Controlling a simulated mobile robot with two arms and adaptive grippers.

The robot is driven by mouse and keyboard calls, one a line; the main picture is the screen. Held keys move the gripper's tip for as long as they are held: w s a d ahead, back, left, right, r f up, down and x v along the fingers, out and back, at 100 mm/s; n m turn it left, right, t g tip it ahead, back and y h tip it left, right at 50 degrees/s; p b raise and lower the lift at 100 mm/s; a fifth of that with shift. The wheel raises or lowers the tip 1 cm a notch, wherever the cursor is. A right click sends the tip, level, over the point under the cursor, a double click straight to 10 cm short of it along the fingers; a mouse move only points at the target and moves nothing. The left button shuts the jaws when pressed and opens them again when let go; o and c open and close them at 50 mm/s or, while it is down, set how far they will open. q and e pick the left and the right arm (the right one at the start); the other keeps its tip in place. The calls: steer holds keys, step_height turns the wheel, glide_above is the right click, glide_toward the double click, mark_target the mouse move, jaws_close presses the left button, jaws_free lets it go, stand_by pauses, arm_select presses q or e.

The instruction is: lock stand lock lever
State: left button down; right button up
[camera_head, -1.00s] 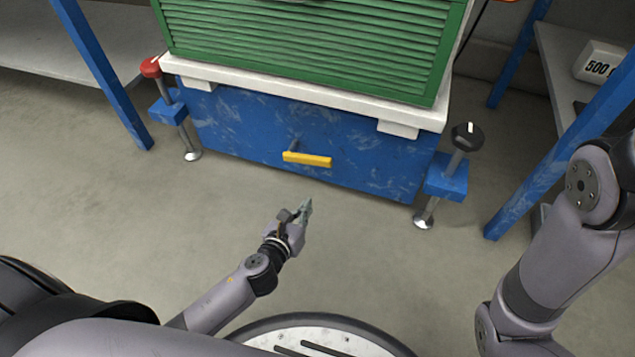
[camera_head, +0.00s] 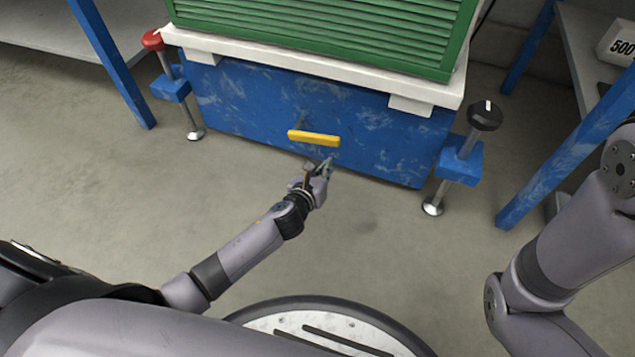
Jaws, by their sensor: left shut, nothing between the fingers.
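The lock lever (camera_head: 314,138) is a yellow bar on the front of the blue stand base (camera_head: 390,138). It lies nearly level, its right end slightly lower. My left gripper (camera_head: 326,168) is shut and empty, just below the right half of the lever in the picture. A small gap shows between the fingertips and the lever; I cannot tell the depth between them. My right arm (camera_head: 560,240) comes in at the right, and its gripper is out of view.
A green slatted cabinet (camera_head: 330,35) stands on the white top plate (camera_head: 300,66) of the stand. Levelling feet with a red knob (camera_head: 152,40) and a black knob (camera_head: 485,115) flank the base. Blue shelf legs stand at both sides. The floor in front is clear.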

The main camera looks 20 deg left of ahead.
arm_select(q)
steer(key=shift+s+a+r+p, duration=0.1)
steer(key=shift+a+r+p, duration=0.1)
steer(key=shift+r+p, duration=0.6)
steer(key=shift+s+a+r+p, duration=0.15)
steer(key=shift+r+p, duration=0.15)
steer(key=shift+r, duration=0.95)
steer(key=shift+w, duration=0.1)
steer(key=shift+r, duration=0.1)
